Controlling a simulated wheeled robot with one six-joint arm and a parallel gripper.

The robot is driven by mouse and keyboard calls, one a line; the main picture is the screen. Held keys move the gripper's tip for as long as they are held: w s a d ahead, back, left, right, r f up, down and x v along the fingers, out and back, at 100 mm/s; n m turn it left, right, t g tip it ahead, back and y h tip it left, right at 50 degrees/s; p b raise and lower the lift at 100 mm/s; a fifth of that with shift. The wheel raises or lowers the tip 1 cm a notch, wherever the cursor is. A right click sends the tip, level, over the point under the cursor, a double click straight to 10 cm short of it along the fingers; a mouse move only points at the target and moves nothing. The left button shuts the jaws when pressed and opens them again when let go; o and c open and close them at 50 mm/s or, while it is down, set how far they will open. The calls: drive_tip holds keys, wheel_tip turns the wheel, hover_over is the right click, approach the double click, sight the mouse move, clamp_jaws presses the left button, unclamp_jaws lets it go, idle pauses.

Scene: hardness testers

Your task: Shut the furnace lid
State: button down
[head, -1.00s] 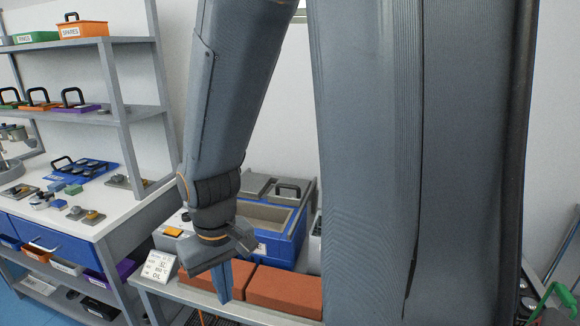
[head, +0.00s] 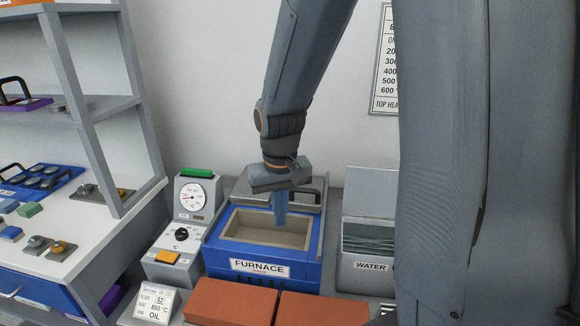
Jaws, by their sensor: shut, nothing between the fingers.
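The furnace (head: 262,268) is a blue box labelled FURNACE, and it stands on the bench in the middle of the head view. Its top opening is uncovered and shows a beige inner chamber (head: 262,236). The grey lid (head: 252,190) lies behind the opening, with a dark handle (head: 312,190) toward its right side. My gripper (head: 280,222) points down over the opening's right part in the picture, shut and empty. My gripper and wrist hide part of the lid. I cannot tell how high the fingertips are above the chamber.
A control unit with a dial (head: 193,198) stands left of the furnace. A water tank (head: 367,268) stands to the right. Orange-red bricks (head: 232,303) lie in front. A small card stand (head: 152,304) is at front left. My arm blocks the right side.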

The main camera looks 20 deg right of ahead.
drive_tip(key=w+d+m+t+h, duration=0.15)
drive_tip(key=w+d, duration=0.35)
drive_tip(key=w, duration=0.6)
drive_tip(key=w+d+r+m, duration=0.15)
drive_tip(key=w+d, duration=0.35)
drive_tip(key=w, duration=0.6)
drive_tip(key=w+d+m+t+h, duration=0.1)
drive_tip(key=w+d+m, duration=0.3)
drive_tip(key=w, duration=0.7)
drive_tip(key=w+d+f+n+p, duration=0.1)
drive_tip(key=w+d+f+p, duration=0.2)
drive_tip(key=f, duration=0.7)
drive_tip(key=s+a+p, duration=0.2)
drive_tip(key=s, duration=0.1)
drive_tip(key=shift+s+r+g+y, duration=0.15)
drive_tip(key=shift+r+g+y, duration=0.05)
drive_tip(key=shift+g+y, duration=0.05)
